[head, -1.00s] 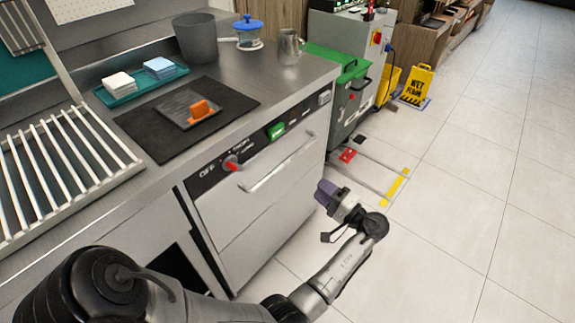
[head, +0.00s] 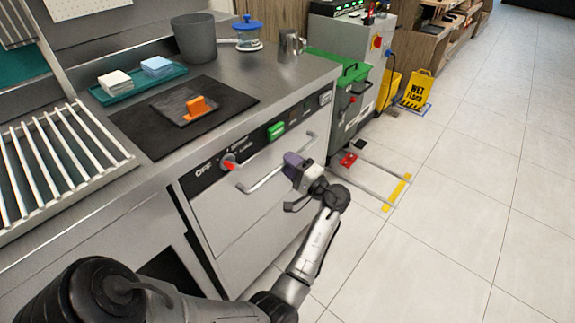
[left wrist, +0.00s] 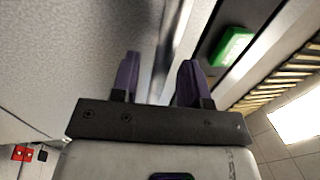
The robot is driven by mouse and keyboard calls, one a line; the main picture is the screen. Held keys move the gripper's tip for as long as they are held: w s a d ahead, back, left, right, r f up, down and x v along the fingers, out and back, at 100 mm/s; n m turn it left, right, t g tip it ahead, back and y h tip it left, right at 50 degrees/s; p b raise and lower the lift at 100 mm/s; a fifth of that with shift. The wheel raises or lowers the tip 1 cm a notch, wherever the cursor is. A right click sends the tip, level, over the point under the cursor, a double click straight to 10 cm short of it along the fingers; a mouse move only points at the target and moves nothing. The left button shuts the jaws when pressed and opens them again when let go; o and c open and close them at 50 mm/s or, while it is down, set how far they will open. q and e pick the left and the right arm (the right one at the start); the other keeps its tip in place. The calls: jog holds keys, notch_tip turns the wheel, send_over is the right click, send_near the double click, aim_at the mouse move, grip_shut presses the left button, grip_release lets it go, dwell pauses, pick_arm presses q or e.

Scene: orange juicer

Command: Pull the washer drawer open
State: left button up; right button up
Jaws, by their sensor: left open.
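The washer drawer (head: 240,212) is a grey metal front under the counter and looks flush with the washer body. Its bar handle (head: 262,180) runs across the top of the front, below the control strip. My left gripper (head: 291,162) is at the handle's right half and hides part of it. In the left wrist view the two purple fingers of the left gripper (left wrist: 158,75) are apart. A bright metal strip, which looks like the handle (left wrist: 173,45), shows between and beyond them; I cannot tell whether they touch it. My right gripper is out of view.
The control strip has a red knob (head: 229,162) and a green panel (head: 277,130), which also shows in the left wrist view (left wrist: 231,46). The floor (head: 430,240) in front is clear.

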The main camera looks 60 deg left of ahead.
pick_arm(q)
jog(key=shift+s+a+r, duration=0.1)
jog(key=shift+s+a, duration=0.05)
jog(key=shift+a, duration=0.3)
jog(key=shift+c, duration=0.2)
grip_shut()
